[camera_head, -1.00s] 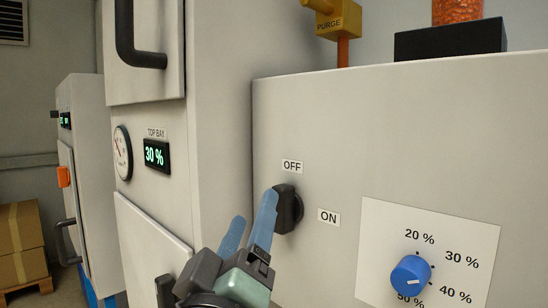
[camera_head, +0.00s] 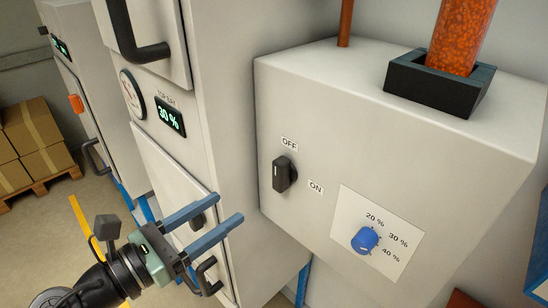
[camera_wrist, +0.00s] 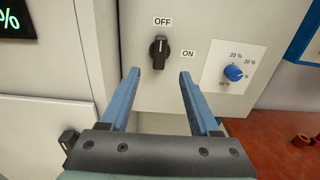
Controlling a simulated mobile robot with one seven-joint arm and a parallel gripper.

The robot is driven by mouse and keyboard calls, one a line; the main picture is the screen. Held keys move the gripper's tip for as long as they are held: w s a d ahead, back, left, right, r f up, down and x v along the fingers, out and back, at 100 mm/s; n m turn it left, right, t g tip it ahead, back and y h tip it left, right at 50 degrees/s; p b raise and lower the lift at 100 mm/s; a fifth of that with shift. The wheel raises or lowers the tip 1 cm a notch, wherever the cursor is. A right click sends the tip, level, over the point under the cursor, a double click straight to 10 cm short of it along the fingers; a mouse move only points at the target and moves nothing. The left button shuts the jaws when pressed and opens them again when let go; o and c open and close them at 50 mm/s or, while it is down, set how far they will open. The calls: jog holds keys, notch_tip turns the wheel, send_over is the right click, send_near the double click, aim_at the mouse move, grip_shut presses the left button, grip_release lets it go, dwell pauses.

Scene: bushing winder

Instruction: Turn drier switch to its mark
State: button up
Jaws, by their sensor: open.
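The black rotary switch (camera_head: 284,174) sits on the front of the light grey cabinet, with an OFF label (camera_head: 289,143) above it and an ON label (camera_head: 315,187) to its right. Its grip bar stands about upright, in line with OFF, in the wrist view (camera_wrist: 159,52) too. My gripper (camera_head: 229,206) has its blue fingers apart and empty, to the lower left of the switch in the head view. In the wrist view the switch shows just beyond and between the fingertips (camera_wrist: 160,74), not touched by them.
A blue dial (camera_head: 365,240) on a white percent plate sits right of the switch. A tall grey cabinet with a 30 % display (camera_head: 170,116) and black handles stands left. A black hopper base (camera_head: 440,83) with an orange-filled tube stands on top. Boxes (camera_head: 35,140) lie far left.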

aim_at(275, 176)
jog(key=p+x, duration=0.3)
jog(key=x, duration=1)
jog(key=shift+f, duration=0.1)
jog(key=shift+a, duration=0.1)
grip_shut()
